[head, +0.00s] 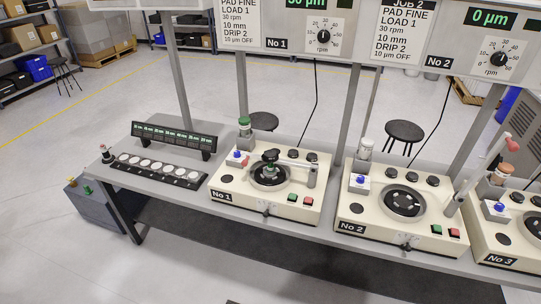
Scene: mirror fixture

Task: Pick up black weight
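Neither of my grippers is in this view. Several small black round pieces lie on the polishing machines, and I cannot tell for sure which are weights. On machine No 1 (240,195), two black round pieces (294,153) sit at the back, and a black-topped piece with a green part (270,162) stands on the round plate under a grey arm (300,176). On machine No 2 (360,213), several black round pieces (406,177) sit in a row behind the black plate (402,202). A flat black disc (227,179) lies at the front left of machine No 1.
The grey bench (160,186) holds a black strip with several pale discs (158,170) and a dark display rack (173,140). Posts (348,115) rise behind the machines. Stools (404,131) stand behind.

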